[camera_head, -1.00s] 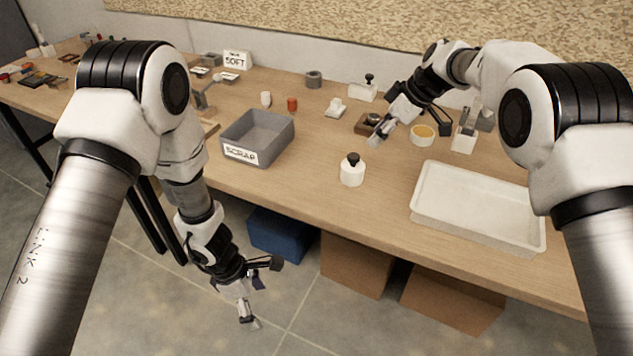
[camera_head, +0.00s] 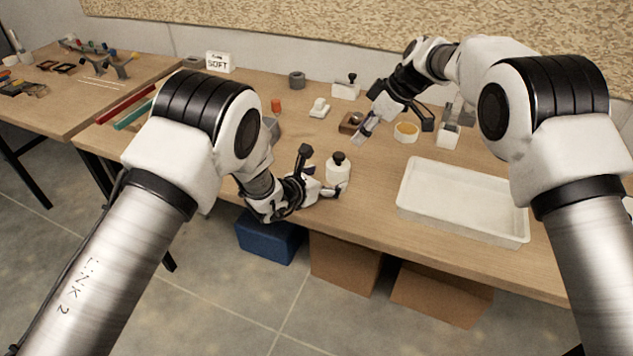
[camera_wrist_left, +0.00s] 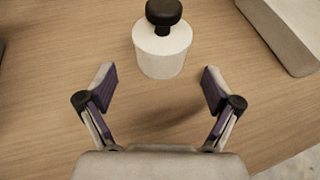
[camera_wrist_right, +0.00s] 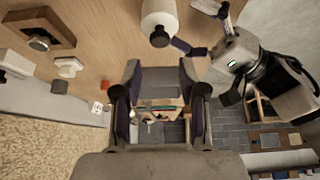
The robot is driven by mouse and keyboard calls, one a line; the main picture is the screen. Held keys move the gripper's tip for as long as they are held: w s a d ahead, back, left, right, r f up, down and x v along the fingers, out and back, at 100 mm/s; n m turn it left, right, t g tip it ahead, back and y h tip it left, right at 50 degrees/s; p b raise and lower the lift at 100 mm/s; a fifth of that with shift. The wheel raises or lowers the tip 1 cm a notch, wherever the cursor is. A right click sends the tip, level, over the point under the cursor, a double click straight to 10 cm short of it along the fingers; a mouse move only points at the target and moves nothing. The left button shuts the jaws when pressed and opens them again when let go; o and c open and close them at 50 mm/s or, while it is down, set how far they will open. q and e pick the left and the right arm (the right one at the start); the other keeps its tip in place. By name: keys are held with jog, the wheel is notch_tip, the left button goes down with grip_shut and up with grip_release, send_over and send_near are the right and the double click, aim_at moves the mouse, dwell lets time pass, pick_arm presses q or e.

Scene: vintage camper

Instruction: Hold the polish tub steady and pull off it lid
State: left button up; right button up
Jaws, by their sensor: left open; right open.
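The polish tub (camera_head: 338,171) is a white round tub standing upright on the bench, with a black knob (camera_head: 339,156) on its lid. My left gripper (camera_head: 320,176) is low at the bench's front edge, just left of the tub. In the left wrist view the tub (camera_wrist_left: 162,52) stands ahead of the open fingers (camera_wrist_left: 158,88), centred between them but beyond their tips. My right gripper (camera_head: 392,124) is open and empty above the bench, behind and to the right of the tub. The right wrist view shows the tub (camera_wrist_right: 159,14) at the top edge, beyond its fingers (camera_wrist_right: 160,80).
A white tray (camera_head: 463,220) lies to the right of the tub. An amber-filled dish (camera_head: 406,131) and a small brown block (camera_head: 350,122) stand behind. A grey bin (camera_head: 273,128) is mostly hidden by my left arm. Bare bench lies between tub and tray.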

aim_at(331, 177)
pick_arm(q)
jog(key=x, duration=0.3)
jog(key=shift+d, duration=0.1)
